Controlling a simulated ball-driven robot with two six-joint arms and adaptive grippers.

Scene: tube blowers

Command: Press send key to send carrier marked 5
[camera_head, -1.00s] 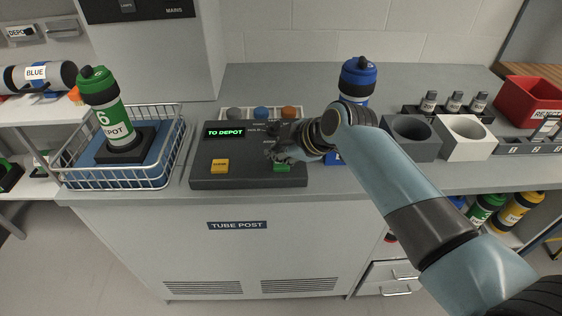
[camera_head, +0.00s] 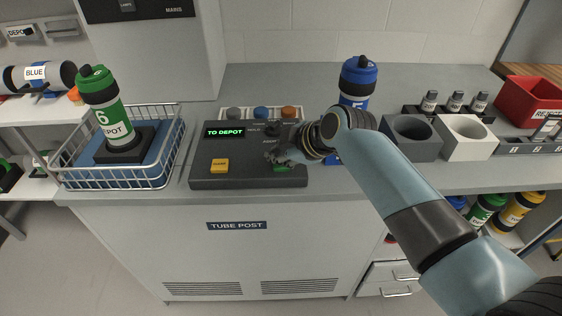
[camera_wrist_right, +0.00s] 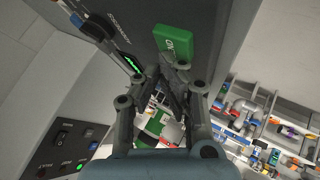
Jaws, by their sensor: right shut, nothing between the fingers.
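The dark control panel (camera_head: 240,180) on the counter has a lit display (camera_head: 224,132) reading "TO DEPOT". A green key (camera_head: 282,169) sits at its front right and also shows in the right wrist view (camera_wrist_right: 174,42). My right gripper (camera_head: 272,157) is shut and empty, its tips right at the green key in the head view. I cannot tell whether they touch it. A blue-capped carrier (camera_head: 357,80) stands upright behind my right arm; its marking is mostly hidden. A green carrier marked 6 (camera_head: 108,110) stands in the wire basket. My left gripper is out of view.
A yellow key (camera_head: 219,166) is on the panel's left. The wire basket (camera_head: 165,172) stands left of the panel. Grey (camera_head: 425,150) and white (camera_head: 478,152) holders and a red bin (camera_head: 528,103) are to the right. Several carriers lie on the shelf below.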

